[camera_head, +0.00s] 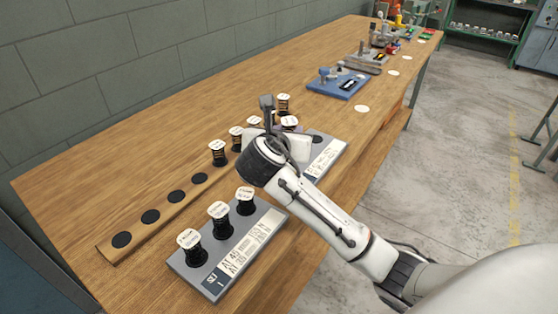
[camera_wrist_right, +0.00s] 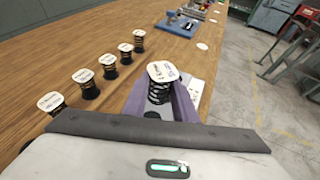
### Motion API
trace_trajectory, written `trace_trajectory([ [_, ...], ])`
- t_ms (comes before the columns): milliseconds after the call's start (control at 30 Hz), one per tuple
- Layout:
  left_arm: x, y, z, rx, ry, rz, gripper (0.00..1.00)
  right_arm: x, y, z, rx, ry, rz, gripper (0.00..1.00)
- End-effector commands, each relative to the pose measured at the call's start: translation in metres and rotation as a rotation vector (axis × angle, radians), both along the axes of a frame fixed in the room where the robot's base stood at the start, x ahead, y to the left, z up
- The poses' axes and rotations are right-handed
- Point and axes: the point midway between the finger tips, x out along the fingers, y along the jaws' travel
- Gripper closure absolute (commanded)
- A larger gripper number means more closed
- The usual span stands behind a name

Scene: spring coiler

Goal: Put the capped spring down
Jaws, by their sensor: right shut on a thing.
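My right gripper (camera_wrist_right: 161,96) is shut on a capped spring (camera_wrist_right: 160,84), a dark coil with a white printed square cap. The spring stands about upright between the purple fingers. In the head view the cap of the held spring (camera_head: 289,121) shows beside the right gripper (camera_head: 285,135), over the far grey tray (camera_head: 330,158). A dark round spot shows just below the spring in the wrist view. I cannot tell whether the spring touches the tray. The wrist hides much of that tray. My left gripper is not in view.
A wooden strip (camera_head: 110,250) holds several capped springs (camera_head: 218,152) at its far part and bare black round spots (camera_head: 150,216) at its near part. A near grey tray (camera_head: 262,230) holds three capped springs (camera_head: 219,219). A blue fixture (camera_head: 337,84) stands further along the bench.

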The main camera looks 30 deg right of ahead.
Motion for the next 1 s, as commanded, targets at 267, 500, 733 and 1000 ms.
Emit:
trace_trajectory([
  [267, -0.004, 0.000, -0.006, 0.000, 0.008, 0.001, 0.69, 0.003, -0.004, -0.015, -0.002, 0.006, -0.037, 0.96],
  [500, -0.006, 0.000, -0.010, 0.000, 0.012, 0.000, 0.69, 0.004, -0.004, -0.046, -0.001, 0.002, -0.035, 0.96],
  [733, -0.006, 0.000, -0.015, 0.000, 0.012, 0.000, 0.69, 0.003, -0.004, -0.081, -0.003, 0.005, -0.034, 0.96],
  [1000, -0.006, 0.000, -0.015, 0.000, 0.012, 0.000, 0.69, 0.004, -0.004, -0.091, -0.001, 0.001, -0.033, 0.96],
])
